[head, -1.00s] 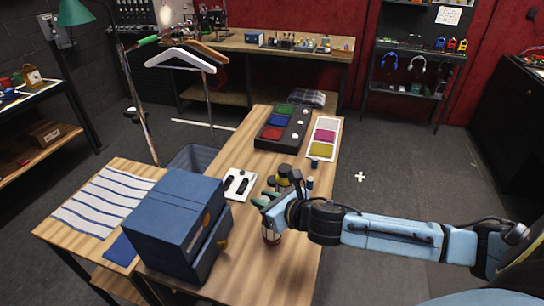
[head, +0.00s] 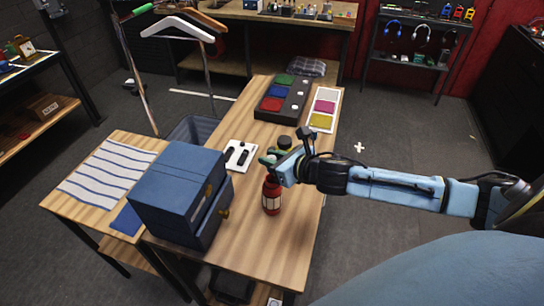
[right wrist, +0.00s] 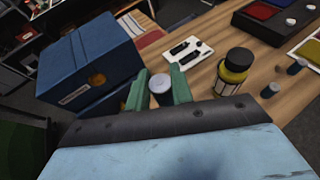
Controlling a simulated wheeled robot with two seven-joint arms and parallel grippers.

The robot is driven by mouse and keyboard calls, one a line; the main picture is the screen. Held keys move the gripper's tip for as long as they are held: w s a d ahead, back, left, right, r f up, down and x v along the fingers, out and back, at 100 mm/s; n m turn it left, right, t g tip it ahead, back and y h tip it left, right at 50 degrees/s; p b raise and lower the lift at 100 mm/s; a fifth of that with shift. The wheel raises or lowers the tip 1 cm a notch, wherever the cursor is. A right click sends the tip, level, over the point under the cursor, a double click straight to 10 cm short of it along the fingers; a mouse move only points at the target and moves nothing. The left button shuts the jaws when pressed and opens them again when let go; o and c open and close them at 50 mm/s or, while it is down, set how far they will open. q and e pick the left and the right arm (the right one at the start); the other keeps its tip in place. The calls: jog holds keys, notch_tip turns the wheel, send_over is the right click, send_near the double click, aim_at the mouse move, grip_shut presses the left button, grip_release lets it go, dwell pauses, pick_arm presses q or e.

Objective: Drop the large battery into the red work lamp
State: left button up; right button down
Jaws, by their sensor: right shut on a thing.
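The red work lamp (head: 272,196) stands upright on the wooden table, right of the blue cabinet. My right gripper (head: 268,159) is above the table, just beyond the lamp's top in the head view and apart from it. In the right wrist view its green fingers (right wrist: 160,90) are shut on the large battery (right wrist: 160,82), whose round grey end shows between them. The lamp does not show in the right wrist view. My left gripper is not in view.
A yellow lamp (right wrist: 235,68) stands close to the right gripper. Two more batteries (right wrist: 270,90) stand beside it. The blue cabinet (head: 180,190) is at the left. A white plate with black parts (head: 240,155) and a dark tray with coloured pads (head: 283,98) lie further back.

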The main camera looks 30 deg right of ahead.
jog(key=shift+f+b, duration=1.25)
jog(key=shift+f, duration=0.1)
jog(key=shift+f+b, duration=0.95)
jog(key=shift+f, duration=0.45)
jog(key=c, duration=1.1)
grip_release()
jog(key=shift+c, duration=0.2)
jog(key=v, duration=1.3)
jog(key=shift+s, duration=0.2)
jog(key=shift+d, duration=0.1)
